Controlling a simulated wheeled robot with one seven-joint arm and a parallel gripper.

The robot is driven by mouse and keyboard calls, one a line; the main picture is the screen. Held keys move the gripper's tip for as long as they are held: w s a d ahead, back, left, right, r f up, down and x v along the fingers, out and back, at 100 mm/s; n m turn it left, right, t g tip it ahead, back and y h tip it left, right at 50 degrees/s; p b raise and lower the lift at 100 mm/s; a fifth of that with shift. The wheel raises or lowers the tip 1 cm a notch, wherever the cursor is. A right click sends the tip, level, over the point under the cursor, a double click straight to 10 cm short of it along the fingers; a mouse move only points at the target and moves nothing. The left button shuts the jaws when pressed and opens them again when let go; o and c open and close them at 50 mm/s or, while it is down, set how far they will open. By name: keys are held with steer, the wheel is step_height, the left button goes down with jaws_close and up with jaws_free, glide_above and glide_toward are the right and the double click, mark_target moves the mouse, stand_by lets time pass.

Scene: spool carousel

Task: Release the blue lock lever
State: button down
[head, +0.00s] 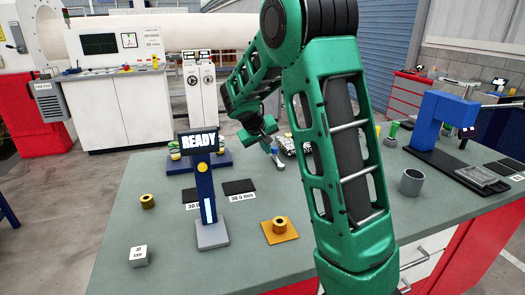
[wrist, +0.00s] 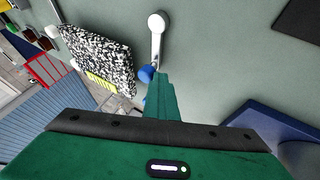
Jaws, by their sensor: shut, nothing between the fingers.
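The lock lever is a light grey arm (wrist: 157,45) with a round pivot and a blue knob (wrist: 146,74), lying on the grey-green table. In the head view the lever (head: 279,163) shows small beside my green gripper (head: 268,148). In the wrist view my gripper (wrist: 160,80) is shut and empty, its fingertips right next to the blue knob on the knob's right side. I cannot tell whether they touch it. A second bit of blue shows lower down, partly hidden behind the fingers.
A black-and-white speckled block (wrist: 97,52) with a yellow strip stands close left of the lever. A blue post with a READY sign (head: 198,140) stands front left. An orange square plate (head: 290,238) holds a spool. A grey cup (head: 411,182) and a blue machine (head: 443,118) stand right.

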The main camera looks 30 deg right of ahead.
steer(key=shift+d, duration=0.1)
steer(key=a, duration=0.4)
steer(key=shift+w+a+f, duration=0.1)
steer(key=shift+w+a, duration=0.05)
steer(key=shift+w, duration=0.05)
steer(key=v, duration=1)
steer(key=shift+s+d, duration=0.15)
steer(key=shift+d, duration=0.05)
